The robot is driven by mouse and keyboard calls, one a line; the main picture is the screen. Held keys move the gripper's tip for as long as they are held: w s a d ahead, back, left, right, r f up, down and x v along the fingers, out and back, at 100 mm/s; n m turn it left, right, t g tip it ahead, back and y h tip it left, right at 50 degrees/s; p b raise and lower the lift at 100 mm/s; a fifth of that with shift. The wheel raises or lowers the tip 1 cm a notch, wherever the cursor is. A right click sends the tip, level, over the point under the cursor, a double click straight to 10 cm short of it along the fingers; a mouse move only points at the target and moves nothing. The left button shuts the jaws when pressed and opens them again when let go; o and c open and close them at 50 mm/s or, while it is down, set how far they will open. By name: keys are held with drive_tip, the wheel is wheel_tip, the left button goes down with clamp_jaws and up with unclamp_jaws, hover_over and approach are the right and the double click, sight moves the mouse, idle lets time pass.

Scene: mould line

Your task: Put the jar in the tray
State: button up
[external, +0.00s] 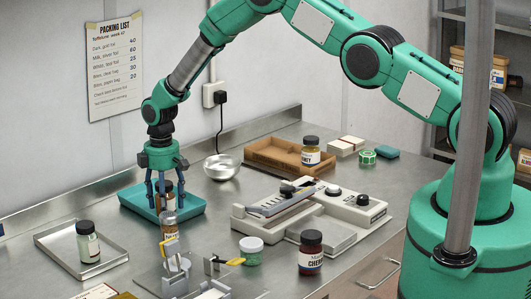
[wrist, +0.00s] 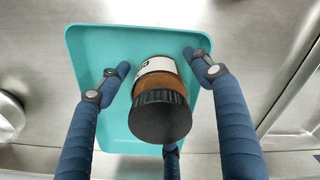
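A brown jar with a black lid and a pale label stands in the teal tray (external: 190,207), partly hidden by my fingers in the external view. In the wrist view the jar (wrist: 161,112) is seen from above, over the floor of the same tray (wrist: 92,48). My gripper (external: 164,203) points down over the tray with its three blue fingers around the jar. In the wrist view the gripper (wrist: 160,85) has its fingers spread, with teal showing between the two upper fingertips and the jar. The third finger is partly hidden behind the lid.
A metal tray (external: 113,258) holds a pale-green jar (external: 88,242). A steel bowl (external: 222,167), a cardboard tray (external: 262,156) with a jar (external: 310,152), a beige device (external: 345,212) and a dark-red jar (external: 311,253) stand to the right.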

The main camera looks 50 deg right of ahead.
drive_tip(key=shift+r, duration=0.15)
drive_tip(key=shift+r+b, duration=0.7)
drive_tip(key=shift+r, duration=5.35)
drive_tip(key=shift+r, duration=0.25)
drive_tip(key=s+d+r+m+t, duration=0.15)
drive_tip(key=s+r, duration=0.25)
drive_tip(key=r, duration=0.6)
drive_tip(key=s+d+r+m, duration=0.1)
drive_tip(key=s+d+r, duration=0.15)
drive_tip(key=r, duration=0.65)
drive_tip(key=s+d+r+m+t, duration=0.1)
drive_tip(key=s+d+r+m, duration=0.15)
drive_tip(key=s+r, duration=1.4)
drive_tip(key=s+d+r+m+t, duration=0.1)
drive_tip(key=s+r, duration=0.3)
drive_tip(key=s, duration=0.4)
drive_tip(key=s+d+r+t, duration=0.15)
drive_tip(key=s+r, duration=0.25)
drive_tip(key=s, duration=0.4)
drive_tip(key=s+d+f+m, duration=0.2)
drive_tip(key=s+m, duration=0.1)
drive_tip(key=s, duration=1.5)
drive_tip(key=shift+f+t, duration=0.15)
drive_tip(key=shift+t, duration=0.15)
